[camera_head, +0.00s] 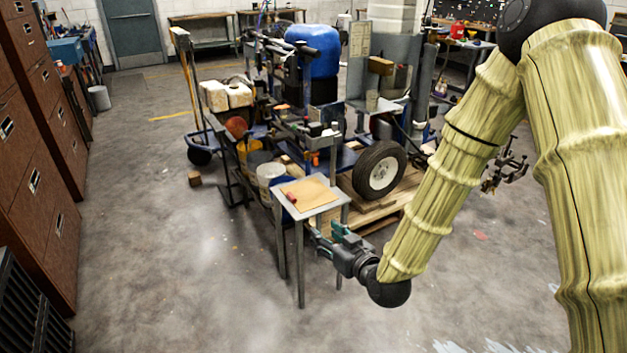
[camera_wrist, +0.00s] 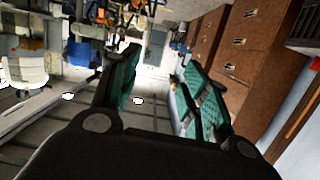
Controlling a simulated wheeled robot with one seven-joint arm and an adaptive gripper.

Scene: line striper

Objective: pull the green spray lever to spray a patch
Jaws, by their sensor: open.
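The line striper (camera_head: 330,130) stands in the middle of the head view, a cart-like machine with a blue tank (camera_head: 313,48), a black-tyred wheel (camera_head: 379,170) and bars and small fittings. I cannot pick out the green spray lever in either view; it is too small or hidden among these parts. My gripper (camera_head: 325,237) is beside the front right of a small grey table, below and in front of the machine. In the wrist view my gripper (camera_wrist: 163,65) shows two teal-padded fingers spread apart, with nothing between them.
The small table (camera_head: 327,211) carries a tan sheet (camera_head: 309,194) and a small red item (camera_head: 291,197). A wooden pallet (camera_head: 395,205) lies under the machine's right side. Brown cabinets (camera_head: 35,150) line the left. The floor between cabinets and machine is mostly clear.

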